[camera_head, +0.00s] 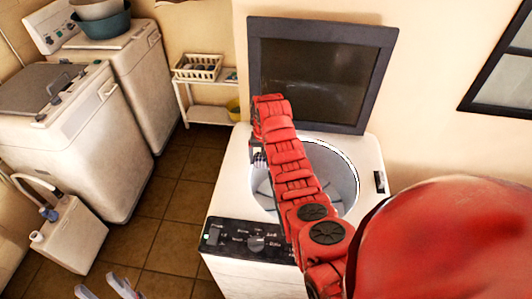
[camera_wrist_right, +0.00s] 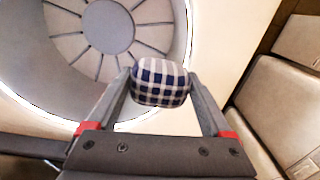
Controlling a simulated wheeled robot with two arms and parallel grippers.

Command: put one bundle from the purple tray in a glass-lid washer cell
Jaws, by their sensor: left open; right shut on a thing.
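A white washer (camera_head: 225,183) stands in the middle of the head view, its dark-framed glass lid (camera_head: 320,75) raised against the wall. Its round metal cell (camera_head: 345,180) is uncovered and looks empty where I can see it; my right arm covers part of it. My right gripper (camera_head: 258,156) is mostly hidden by its arm, over the opening's left side. In the right wrist view it is shut on a blue-and-white checked bundle (camera_wrist_right: 160,88), with the cell's finned bottom (camera_wrist_right: 108,27) beyond. My left gripper (camera_head: 98,285) is open and empty, low at the left. The purple tray is not in view.
Other washers (camera_head: 70,140) stand at the left, one with basins (camera_head: 103,20) on top. A small white shelf (camera_head: 208,108) with a basket (camera_head: 198,67) stands by the back wall. Tiled floor (camera_head: 175,215) is clear between the machines. The control panel (camera_head: 250,240) lines the middle washer's front.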

